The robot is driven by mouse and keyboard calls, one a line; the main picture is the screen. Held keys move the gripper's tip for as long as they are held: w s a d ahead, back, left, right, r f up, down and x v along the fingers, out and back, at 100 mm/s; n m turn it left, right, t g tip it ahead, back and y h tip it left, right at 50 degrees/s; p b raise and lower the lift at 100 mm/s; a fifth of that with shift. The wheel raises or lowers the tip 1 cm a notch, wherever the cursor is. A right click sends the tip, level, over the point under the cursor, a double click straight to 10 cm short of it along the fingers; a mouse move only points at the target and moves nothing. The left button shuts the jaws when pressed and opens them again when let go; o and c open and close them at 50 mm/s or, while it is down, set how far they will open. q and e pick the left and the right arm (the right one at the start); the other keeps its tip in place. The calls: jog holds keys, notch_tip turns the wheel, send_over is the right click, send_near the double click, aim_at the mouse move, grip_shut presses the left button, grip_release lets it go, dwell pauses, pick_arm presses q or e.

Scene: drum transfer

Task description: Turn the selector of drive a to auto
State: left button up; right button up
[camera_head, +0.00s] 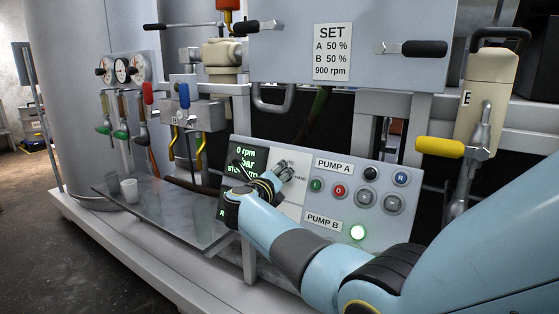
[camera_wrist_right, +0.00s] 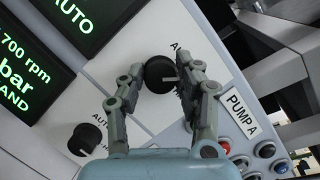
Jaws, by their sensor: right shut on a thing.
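My right gripper (camera_head: 283,172) is at the white selector plate of the control panel, left of the PUMP A label. In the right wrist view my right gripper (camera_wrist_right: 165,82) has its fingers closed around a round black selector knob (camera_wrist_right: 158,72) with a pale pointer line. Part of an AUTO label shows above that knob; the fingers cover the rest of its lettering. The pointer lies roughly sideways in that view; its exact setting I cannot tell. A second black selector knob (camera_wrist_right: 84,139), with AUTO lettering beside it, stands free. My left gripper is not in view.
A dark display with green text (camera_head: 237,160) is left of the selectors. A metal shelf (camera_head: 175,215) with two small cups is at left. A yellow-handled lever (camera_head: 453,148) juts out at right.

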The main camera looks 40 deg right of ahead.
jog(key=shift+r+n+y+p, duration=0.1)
jog(key=shift+n+y+p, duration=0.65)
jog(key=shift+n+p, duration=1.55)
jog(key=shift+r+n+y+p, duration=0.1)
jog(key=shift+n+y+p, duration=0.65)
jog(key=shift+n+p, duration=1.55)
jog(key=shift+f+m, duration=0.1)
jog(key=shift+m, duration=0.2)
jog(key=o, duration=1.1)
jog(key=shift+a, duration=0.1)
jog(key=v, duration=1.2)
